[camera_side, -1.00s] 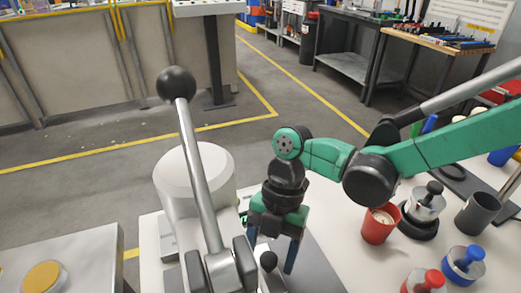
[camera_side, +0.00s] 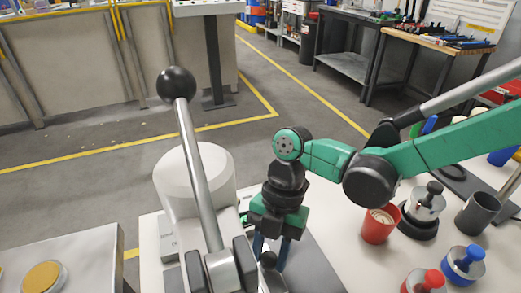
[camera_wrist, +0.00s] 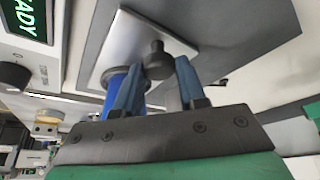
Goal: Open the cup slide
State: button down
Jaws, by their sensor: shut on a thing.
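The cup slide's black knob (camera_wrist: 157,58) stands on a light metal plate (camera_wrist: 185,35) in the wrist view, with a blue cylindrical part (camera_wrist: 118,82) beside it at the left. My gripper (camera_wrist: 159,76) has its two blue fingers on either side of the knob, shut on it. In the side view, my gripper (camera_side: 270,256) points down at the machine, with the dark knob (camera_side: 268,259) between its fingers. The lever in front hides part of the machine, and the slide's full extent cannot be seen.
A lever with a black ball (camera_side: 176,85) rises close to my gripper's left. A red cup (camera_side: 379,224), a dark cup (camera_side: 477,213) and tampers with blue (camera_side: 464,262) and red (camera_side: 424,281) parts stand at the right. A display (camera_wrist: 22,18) is at the wrist view's upper left.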

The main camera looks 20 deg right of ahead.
dwell(0.9)
jog(key=d, duration=1.2)
jog(key=shift+d, duration=0.3)
jog(key=c, duration=0.5)
grip_release()
jog(key=shift+v, duration=2.8)
